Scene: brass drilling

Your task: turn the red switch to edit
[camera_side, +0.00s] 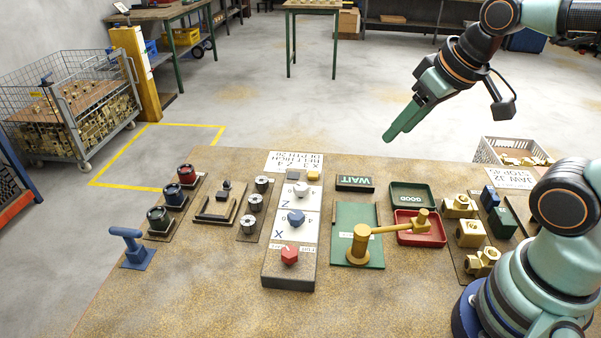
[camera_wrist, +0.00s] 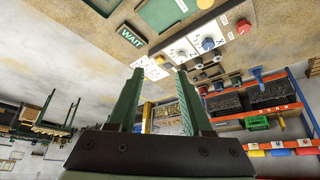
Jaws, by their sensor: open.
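The red switch (camera_side: 290,255) is a faceted red knob at the near end of a grey control panel (camera_side: 290,279), with small labels beside it that I cannot read fully. It also shows near the top right of the wrist view (camera_wrist: 243,26). A blue knob (camera_side: 296,218) and a white knob (camera_side: 301,189) sit farther up the same panel. My gripper (camera_side: 396,135) is high above the bench's far side, to the right of the panel, well away from the switch. In the wrist view its two green fingers (camera_wrist: 157,78) are apart with nothing between them.
A brass post with an arm (camera_side: 361,245) stands right of the panel on a green plate. Green and red trays (camera_side: 436,240) and brass blocks (camera_side: 470,233) lie farther right. Jars (camera_side: 159,219) and a blue T-handle (camera_side: 130,243) stand left. The air above the panel is clear.

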